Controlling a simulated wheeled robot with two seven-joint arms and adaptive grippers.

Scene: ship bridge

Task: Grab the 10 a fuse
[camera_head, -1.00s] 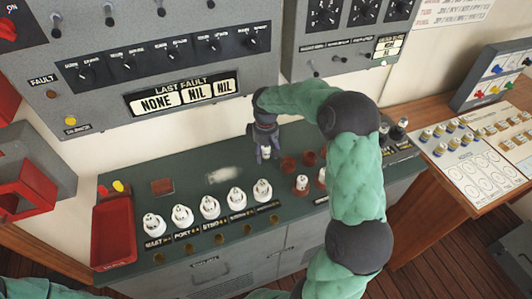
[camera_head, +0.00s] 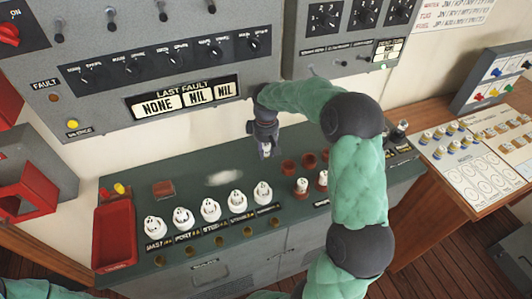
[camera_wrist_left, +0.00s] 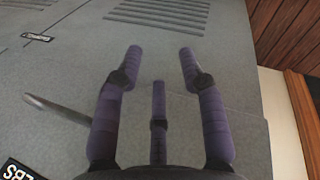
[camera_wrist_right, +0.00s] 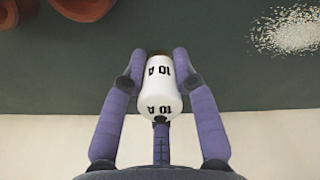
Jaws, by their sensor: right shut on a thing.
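The 10 A fuse is a white cylinder (camera_wrist_right: 160,88) marked "10 A", held between the fingers of my right gripper (camera_wrist_right: 160,70) in the right wrist view. In the head view my right gripper (camera_head: 266,150) points down over the back of the green console top (camera_head: 215,160), left of the red sockets. The fuse shows there only as a small pale spot between the fingertips. My left gripper (camera_wrist_left: 160,60) is open and empty in the left wrist view, in front of a grey panel surface.
A row of white fuses (camera_head: 210,210) stands along the console front. Red sockets (camera_head: 289,167) lie right of the gripper, some empty. A red tray (camera_head: 114,236) is at the left. White grains (camera_head: 223,178) lie on the top. A wooden desk (camera_head: 440,175) is at right.

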